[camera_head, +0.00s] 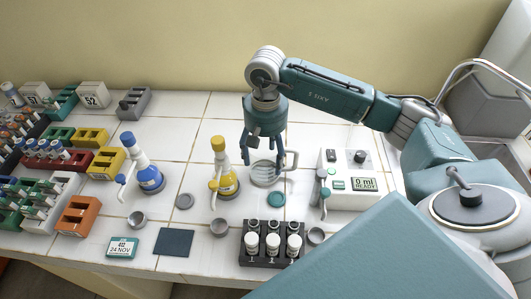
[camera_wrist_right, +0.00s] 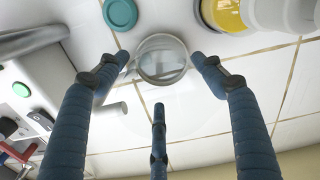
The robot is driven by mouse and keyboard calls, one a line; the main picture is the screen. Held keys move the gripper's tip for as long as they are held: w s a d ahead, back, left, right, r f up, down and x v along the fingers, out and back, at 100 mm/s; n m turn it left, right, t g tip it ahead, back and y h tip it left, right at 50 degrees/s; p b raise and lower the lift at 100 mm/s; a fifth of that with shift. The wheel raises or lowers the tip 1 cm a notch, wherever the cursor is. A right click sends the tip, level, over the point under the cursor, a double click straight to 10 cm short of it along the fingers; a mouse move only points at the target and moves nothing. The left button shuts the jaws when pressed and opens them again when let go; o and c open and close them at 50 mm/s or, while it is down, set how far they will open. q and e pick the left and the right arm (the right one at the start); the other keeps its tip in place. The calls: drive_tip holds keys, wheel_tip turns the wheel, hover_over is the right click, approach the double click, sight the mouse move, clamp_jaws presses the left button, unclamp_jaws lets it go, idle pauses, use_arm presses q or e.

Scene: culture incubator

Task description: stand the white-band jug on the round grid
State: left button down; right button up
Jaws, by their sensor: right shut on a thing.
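My right gripper (camera_head: 264,163) points straight down, its fingers closed around a clear glass jug (camera_head: 294,161). The jug's pale handle sticks out to the right; its glass is hard to make out. The handle also shows in the right wrist view (camera_wrist_right: 109,112), beside the fingers. The round grid (camera_head: 266,178), a grey striped disc, lies directly under the held jug. A grey-rimmed circle shows between the fingertips in the right wrist view. I cannot tell whether the jug's base touches the grid. The white band is not clear. My left gripper is not in view.
A yellow wash bottle (camera_head: 222,180) stands close left of the grid. A teal disc (camera_head: 276,199) lies just in front. A white instrument (camera_head: 350,190) with a display stands to the right. A dark vial rack (camera_head: 268,257) is nearer. Behind the grid the tiles are clear.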

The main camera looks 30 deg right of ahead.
drive_tip(key=shift+f+b, duration=0.2)
drive_tip(key=shift+b, duration=0.1)
drive_tip(key=shift+c, duration=0.2)
drive_tip(key=o, duration=1.9)
drive_tip(key=shift+r, duration=0.1)
drive_tip(key=shift+r, duration=0.1)
